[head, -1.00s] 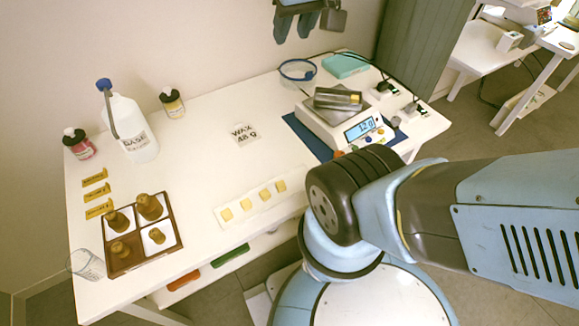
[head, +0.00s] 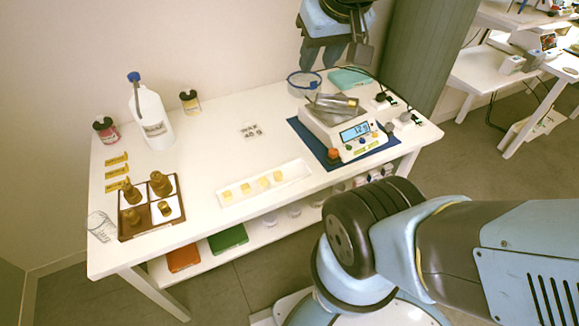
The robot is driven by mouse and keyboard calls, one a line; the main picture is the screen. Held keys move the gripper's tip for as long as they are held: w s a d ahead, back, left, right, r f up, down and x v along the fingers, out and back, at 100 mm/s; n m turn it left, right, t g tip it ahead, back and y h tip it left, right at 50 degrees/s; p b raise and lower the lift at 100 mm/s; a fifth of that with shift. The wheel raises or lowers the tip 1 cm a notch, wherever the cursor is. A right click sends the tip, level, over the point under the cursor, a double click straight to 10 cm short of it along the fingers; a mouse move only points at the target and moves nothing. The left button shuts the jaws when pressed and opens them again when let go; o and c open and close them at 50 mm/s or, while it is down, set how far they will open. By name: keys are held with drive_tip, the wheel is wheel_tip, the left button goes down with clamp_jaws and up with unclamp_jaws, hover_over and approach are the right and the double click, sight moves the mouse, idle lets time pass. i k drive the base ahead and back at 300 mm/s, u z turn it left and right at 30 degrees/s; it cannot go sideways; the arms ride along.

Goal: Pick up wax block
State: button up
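Several small yellow wax blocks (head: 245,188) sit in a row on a white tray (head: 292,168) near the table's front edge. A metal vessel (head: 330,107) lies on the scale (head: 345,125) at the right, with a yellow piece (head: 353,102) at its end. The display reads about 12. My gripper (head: 320,60) hangs at the top of the view, above the table's back right, well away from the blocks on the tray. Its two fingers point down with a gap between them, and nothing shows between them.
A brown tray (head: 150,229) with several amber bottles stands front left beside a clear beaker (head: 101,226). A white jug (head: 152,120) and two small jars stand at the back left. A blue ring (head: 304,82) and teal case (head: 349,78) lie behind the scale. The table's middle is largely clear.

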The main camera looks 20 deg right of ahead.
sight(277, 176)
drive_tip(key=k, duration=0.4)
drive_tip(key=u, duration=0.15)
drive_tip(key=i, duration=1.05)
drive_tip(key=u, duration=2.8)
